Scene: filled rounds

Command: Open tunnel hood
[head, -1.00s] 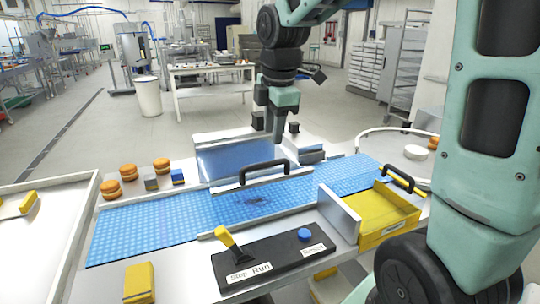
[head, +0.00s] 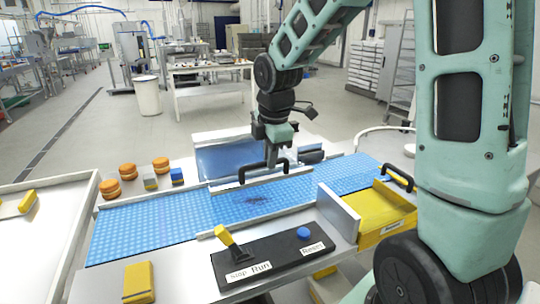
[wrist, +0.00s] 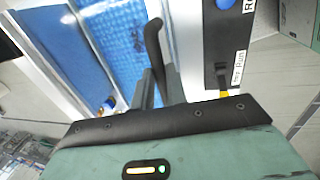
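My gripper (head: 280,163) is at the right part of the handle, pointing down. In the wrist view, my gripper's two fingers (wrist: 160,80) stand apart with the handle's near end between them. Firm contact with the handle is not visible.
A black panel (head: 285,259) with a yellow lever and blue button lies in front of the belt (head: 150,222). A yellow bin (head: 378,214) stands to the right behind a grey plate (head: 338,214). Round buns (head: 127,171) and small blocks sit behind the belt at left.

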